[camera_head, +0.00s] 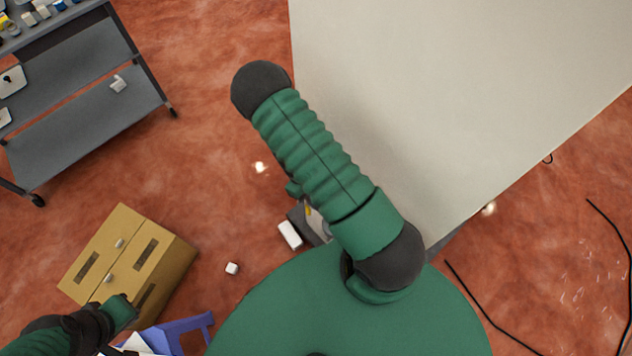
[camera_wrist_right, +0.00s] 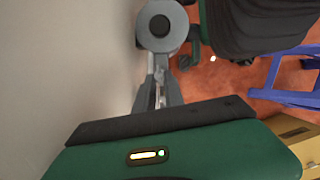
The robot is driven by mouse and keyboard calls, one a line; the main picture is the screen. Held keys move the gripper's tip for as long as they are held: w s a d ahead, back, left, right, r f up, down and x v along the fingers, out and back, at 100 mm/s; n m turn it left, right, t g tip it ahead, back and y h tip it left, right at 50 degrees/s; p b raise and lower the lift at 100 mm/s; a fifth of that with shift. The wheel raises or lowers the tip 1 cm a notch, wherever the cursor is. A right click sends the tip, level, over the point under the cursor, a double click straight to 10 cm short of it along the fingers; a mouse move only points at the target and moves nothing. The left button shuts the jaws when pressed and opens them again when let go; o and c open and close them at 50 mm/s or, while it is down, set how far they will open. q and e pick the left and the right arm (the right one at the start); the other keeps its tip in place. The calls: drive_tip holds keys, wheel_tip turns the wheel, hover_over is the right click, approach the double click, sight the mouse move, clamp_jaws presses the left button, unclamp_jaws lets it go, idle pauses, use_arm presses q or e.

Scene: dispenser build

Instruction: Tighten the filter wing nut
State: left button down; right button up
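I cannot make out a wing nut in either view. In the right wrist view a grey round part with a dark centre (camera_wrist_right: 165,25) sits at the top, close to a pale panel. A narrow grey metal piece (camera_wrist_right: 155,90) runs from below it to my right gripper's green housing; I cannot tell whether these are my fingers or a fixture. In the head view my right arm's green ribbed link hides most of my right gripper. My left gripper (camera_head: 122,312) is partly in view at the lower left, above a tan box; its fingers are unclear.
The large pale panel (camera_head: 450,90) fills the upper right. The tan box (camera_head: 110,250) and a blue stool (camera_head: 185,333) stand at the lower left. A grey shelf cart (camera_head: 90,125) is at the upper left. Black cables (camera_head: 490,308) lie at the right.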

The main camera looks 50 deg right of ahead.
drive_tip(key=o, duration=0.3)
drive_tip(key=shift+s, duration=0.1)
drive_tip(key=d+v, duration=0.1)
drive_tip(key=v, duration=1.5)
drive_tip(key=shift+w+a+r, duration=0.25)
drive_tip(key=shift+a+r, duration=0.05)
drive_tip(key=shift+a, duration=0.2)
